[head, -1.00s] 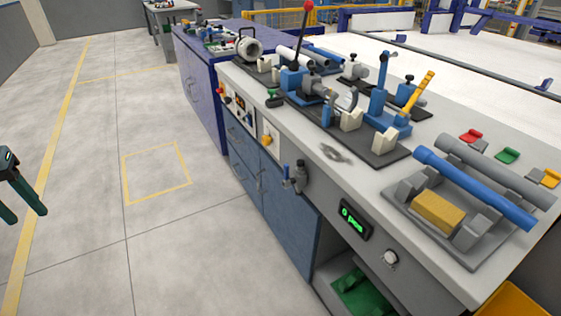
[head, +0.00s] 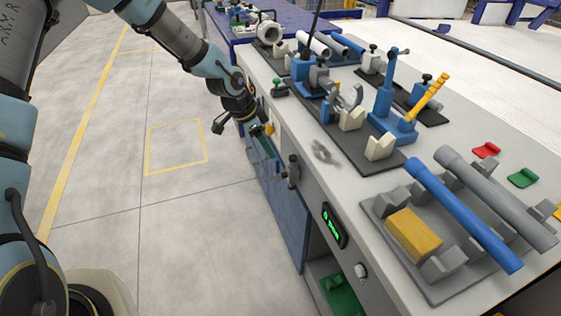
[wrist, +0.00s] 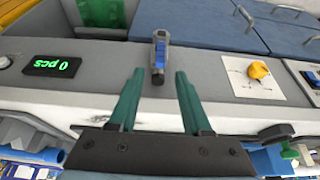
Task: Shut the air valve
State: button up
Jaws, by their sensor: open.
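The air valve (head: 292,170) is a small grey fitting on the bench's front face. In the wrist view the valve (wrist: 160,42) shows a blue lever that looks in line with its body. My gripper (head: 272,158) is beside the valve at the front of the bench. In the wrist view my gripper (wrist: 160,73) is open and empty. Its two green fingers point toward the valve, one on each side of its line, and the valve's near end lies about level with the fingertips. Whether they touch it I cannot tell.
A lit counter (head: 333,225) and a round button (head: 361,271) are on the same front face. A yellow knob (wrist: 259,70) is on a white panel to the valve's other side. Pipes and fixtures cover the bench top. The floor (head: 180,240) beside the bench is clear.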

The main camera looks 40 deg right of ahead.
aim_at(277, 172)
jog(key=p+x, duration=0.1)
jog(key=x, duration=0.7)
jog(key=shift+f+p, duration=0.2)
jog(key=shift+p, duration=0.1)
jog(key=shift+c, duration=0.4)
grip_shut()
dwell(0.6)
